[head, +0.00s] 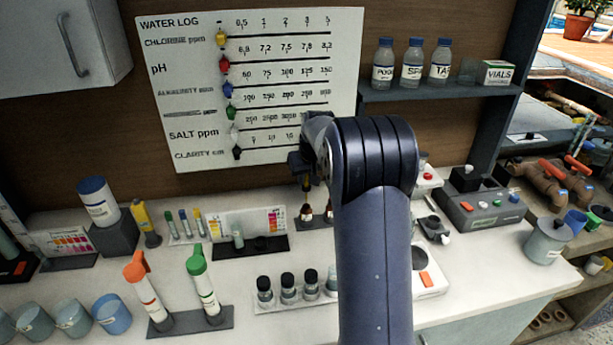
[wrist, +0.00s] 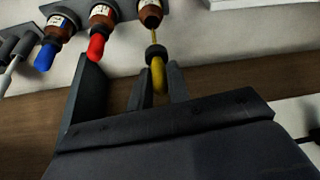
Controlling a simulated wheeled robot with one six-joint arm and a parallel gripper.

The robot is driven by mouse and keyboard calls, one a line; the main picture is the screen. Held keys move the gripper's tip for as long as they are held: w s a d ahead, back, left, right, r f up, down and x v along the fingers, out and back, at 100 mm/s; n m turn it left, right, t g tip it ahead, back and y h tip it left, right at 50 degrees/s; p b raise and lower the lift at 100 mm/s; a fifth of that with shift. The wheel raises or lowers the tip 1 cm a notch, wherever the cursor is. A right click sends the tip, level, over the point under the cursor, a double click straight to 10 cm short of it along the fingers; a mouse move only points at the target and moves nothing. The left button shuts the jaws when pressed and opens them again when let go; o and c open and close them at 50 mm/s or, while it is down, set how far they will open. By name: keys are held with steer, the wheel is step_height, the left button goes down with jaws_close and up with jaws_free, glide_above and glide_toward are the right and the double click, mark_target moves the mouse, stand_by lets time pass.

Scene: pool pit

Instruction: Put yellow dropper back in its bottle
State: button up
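The yellow dropper has a yellow bulb (wrist: 158,76), a dark collar and a thin amber stem. My gripper (wrist: 157,82) is shut on the bulb, with a finger on either side. The stem points at the mouth of a brown bottle (wrist: 150,14) at the top of the wrist view; I cannot tell whether its tip is inside. The collar is clearly apart from the bottle's neck. In the head view my gripper (head: 304,172) is partly hidden by my arm, above the brown bottle (head: 306,213) on the counter.
Brown bottles with red (wrist: 96,47) and blue (wrist: 44,56) droppers stand close beside it in the wrist view. A colour chart stand (head: 250,247) is to the left. Small black-capped vials (head: 288,290) stand in front, and a grey tester box (head: 480,205) is to the right.

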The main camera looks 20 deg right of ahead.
mark_target(307, 191)
steer(key=shift+f, duration=0.2)
steer(key=shift+f+b, duration=0.75)
steer(key=shift+f, duration=0.1)
steer(key=shift+f, duration=0.1)
steer(key=shift+f+b, duration=1.1)
steer(key=shift+f, duration=0.45)
steer(key=shift+f+b, duration=0.45)
steer(key=shift+f, duration=0.15)
steer(key=o, duration=0.7)
steer(key=shift+c, duration=0.2)
steer(key=shift+r, duration=0.1)
steer(key=shift+r+p, duration=2.55)
steer(key=shift+r, duration=0.9)
